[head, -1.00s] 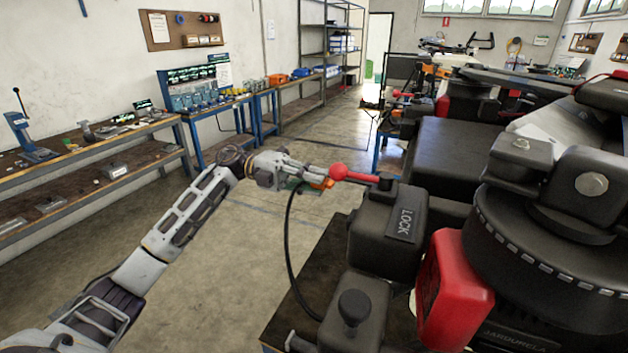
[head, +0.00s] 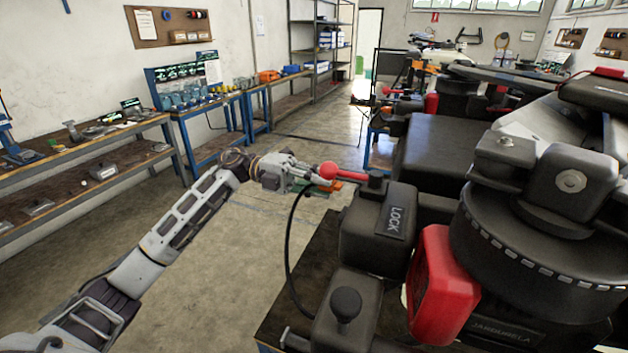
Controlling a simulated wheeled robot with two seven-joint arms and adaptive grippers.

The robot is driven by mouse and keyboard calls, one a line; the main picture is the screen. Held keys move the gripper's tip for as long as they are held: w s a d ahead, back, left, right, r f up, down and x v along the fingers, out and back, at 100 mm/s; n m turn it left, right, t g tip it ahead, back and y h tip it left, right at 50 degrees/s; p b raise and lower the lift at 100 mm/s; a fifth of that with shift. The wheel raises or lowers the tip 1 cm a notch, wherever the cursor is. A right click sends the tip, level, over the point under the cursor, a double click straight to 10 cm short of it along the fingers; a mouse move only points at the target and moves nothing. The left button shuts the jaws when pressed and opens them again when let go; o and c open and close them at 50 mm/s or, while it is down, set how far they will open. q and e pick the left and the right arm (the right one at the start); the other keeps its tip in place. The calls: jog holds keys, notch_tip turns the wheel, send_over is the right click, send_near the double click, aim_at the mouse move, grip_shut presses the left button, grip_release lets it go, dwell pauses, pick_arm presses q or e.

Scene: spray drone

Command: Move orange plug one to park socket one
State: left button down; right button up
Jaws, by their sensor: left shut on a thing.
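My left gripper (head: 308,179) reaches in from the left and is shut on the orange plug (head: 333,186). The plug is small in view and partly hidden behind the red ball (head: 328,170) of a lever. A black cable (head: 288,240) hangs from the gripper area and curves down to the black box with a round knob (head: 346,302). The red-ended lever sits on a black housing marked LOCK (head: 388,222). I cannot make out park socket one. My right gripper is not in view.
The large black and red drone (head: 540,215) fills the right side, close to the gripper. A dark table top (head: 285,318) lies below the LOCK housing. Workbenches (head: 100,150) stand along the left wall. The floor (head: 240,240) between is clear.

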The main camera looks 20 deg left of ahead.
aim_at(335, 186)
pick_arm(q)
jog(key=shift+d, duration=0.9)
jog(key=shift+s+d+p, duration=0.1)
jog(key=shift+d+p, duration=0.3)
jog(key=shift+d, duration=0.95)
dwell(2.4)
jog(key=c, duration=1.3)
grip_release()
jog(key=shift+d, duration=0.1)
jog(key=shift+a, duration=0.25)
jog(key=a, duration=1.1)
jog(key=shift+w+a, duration=0.2)
jog(key=shift+a, duration=0.1)
